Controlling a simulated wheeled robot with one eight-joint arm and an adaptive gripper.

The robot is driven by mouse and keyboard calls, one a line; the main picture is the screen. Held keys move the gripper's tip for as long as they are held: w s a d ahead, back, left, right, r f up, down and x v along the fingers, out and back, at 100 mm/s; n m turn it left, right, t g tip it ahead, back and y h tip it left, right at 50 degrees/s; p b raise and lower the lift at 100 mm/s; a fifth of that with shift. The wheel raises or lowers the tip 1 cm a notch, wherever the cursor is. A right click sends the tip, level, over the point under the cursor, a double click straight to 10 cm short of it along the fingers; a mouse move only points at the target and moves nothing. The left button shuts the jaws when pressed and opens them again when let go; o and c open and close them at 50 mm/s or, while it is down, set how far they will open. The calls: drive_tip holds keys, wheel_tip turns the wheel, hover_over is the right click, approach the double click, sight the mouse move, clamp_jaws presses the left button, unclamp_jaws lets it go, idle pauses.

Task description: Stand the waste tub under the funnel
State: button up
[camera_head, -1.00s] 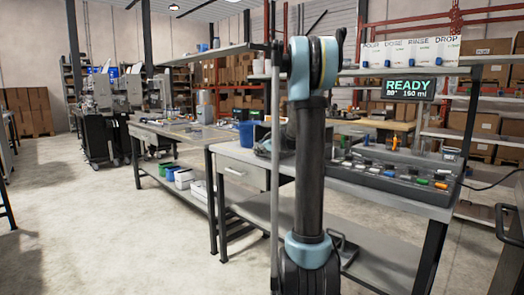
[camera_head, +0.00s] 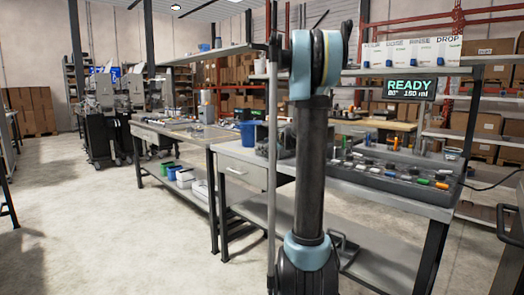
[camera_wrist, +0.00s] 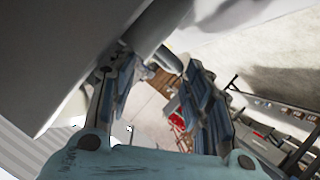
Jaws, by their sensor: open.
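A blue tub (camera_head: 249,132) stands at the left end of the dispenser bench, partly overlapped by dark equipment; I cannot tell whether it is the waste tub. I cannot make out the funnel in either view. My arm stands in front of the bench and hides part of it in the head view. My gripper (camera_wrist: 162,72) shows in the wrist view with its two fingers spread and nothing visible between them. It is out of sight in the head view.
A dark tray (camera_head: 395,172) with several coloured pieces lies on the bench right of my arm. A READY display (camera_head: 409,89) hangs above it, under white dispenser boxes (camera_head: 410,52). Green, blue and white bins stand on the left bench's lower shelf (camera_head: 195,197).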

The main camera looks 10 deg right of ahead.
drive_tip(key=v, duration=0.8)
drive_tip(key=s+a+f+m+g+h, duration=0.1)
drive_tip(key=s+a+f+m+g, duration=0.3)
drive_tip(key=s, duration=0.7)
drive_tip(key=s+a+f+g, duration=0.1)
drive_tip(key=s+a+f, duration=0.4)
drive_tip(key=s, duration=0.6)
drive_tip(key=s+d+f+m+g+h, duration=0.2)
drive_tip(key=s+f, duration=0.5)
drive_tip(key=s, duration=0.5)
drive_tip(key=s+d+f+m+g+h, duration=0.2)
drive_tip(key=s+f+m, duration=0.3)
drive_tip(key=s+f, duration=0.3)
drive_tip(key=s+g, duration=0.1)
drive_tip(key=s, duration=0.3)
drive_tip(key=shift+s+h, duration=0.25)
drive_tip(key=shift+h, duration=0.05)
drive_tip(key=shift+f, duration=0.15)
